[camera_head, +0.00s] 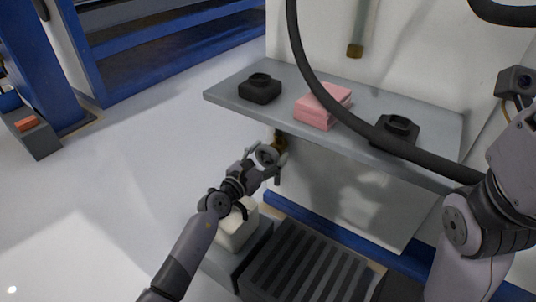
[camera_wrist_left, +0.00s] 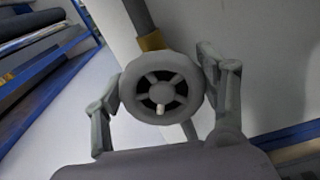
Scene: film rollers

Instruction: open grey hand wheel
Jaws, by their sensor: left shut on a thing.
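The grey hand wheel (camera_wrist_left: 161,92) faces the left wrist view, a thick round rim with spokes and a small pale peg on its lower part. A brass-coloured fitting (camera_wrist_left: 152,41) and a grey pipe show behind and above it. My left gripper (camera_wrist_left: 160,78) has one finger on each side of the wheel and is shut on its rim. In the head view my left gripper (camera_head: 268,158) is at the wheel, below the front edge of the grey shelf, where the wheel is partly covered by the fingers. The fingertips of my right gripper are not visible.
The grey shelf (camera_head: 225,97) above carries two black items (camera_head: 260,88) (camera_head: 396,129) and a pink stack (camera_head: 322,105). A thick black hose (camera_head: 330,108) crosses in front of it. A pale block (camera_head: 237,226) and dark ribbed box (camera_head: 305,262) lie below.

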